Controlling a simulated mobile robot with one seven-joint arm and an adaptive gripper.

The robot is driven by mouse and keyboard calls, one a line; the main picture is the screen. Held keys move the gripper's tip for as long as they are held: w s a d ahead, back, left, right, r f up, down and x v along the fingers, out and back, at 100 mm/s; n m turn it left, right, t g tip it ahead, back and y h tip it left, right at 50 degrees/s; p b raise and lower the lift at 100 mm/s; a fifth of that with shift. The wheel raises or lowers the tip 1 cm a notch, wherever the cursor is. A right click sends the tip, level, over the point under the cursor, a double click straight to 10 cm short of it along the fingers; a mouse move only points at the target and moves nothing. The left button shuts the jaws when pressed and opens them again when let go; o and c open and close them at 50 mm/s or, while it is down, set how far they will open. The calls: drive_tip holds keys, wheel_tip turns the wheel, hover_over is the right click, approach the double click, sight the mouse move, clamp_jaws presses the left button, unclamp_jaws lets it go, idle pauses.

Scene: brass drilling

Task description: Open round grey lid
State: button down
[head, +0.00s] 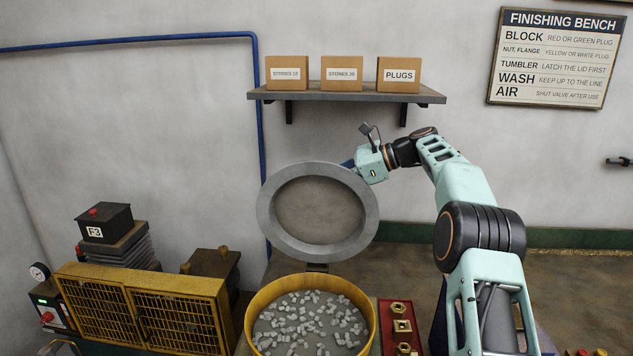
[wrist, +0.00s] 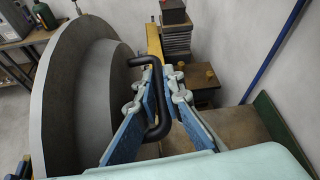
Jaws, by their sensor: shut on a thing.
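The round grey lid (head: 268,215) stands raised, near upright, behind the yellow-rimmed round tub (head: 372,318) in the head view. Its hollow underside faces the camera. In the wrist view the lid (wrist: 60,100) fills the left side, with a black bar handle (wrist: 158,108) on it. My gripper (wrist: 167,88) is shut on the black handle, its blue fingers on either side of it. In the head view my gripper (head: 349,163) is at the lid's upper right edge, partly hidden behind the lid. The tub is uncovered and holds many small grey stones.
A red tray (head: 387,312) with brass parts lies right of the tub. A yellow mesh guard (head: 150,309) stands at the left. A wall shelf (head: 347,94) with boxes is above the lid. A blue pipe (head: 260,130) runs down the wall.

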drive_tip(key=shift+w+r, duration=0.15)
drive_tip(key=shift+r, duration=0.25)
drive_tip(key=c, duration=2.3)
unclamp_jaws()
drive_tip(key=shift+c, duration=0.2)
drive_tip(key=shift+f, duration=0.1)
drive_tip(key=shift+f, duration=0.1)
drive_tip(key=v, duration=1.2)
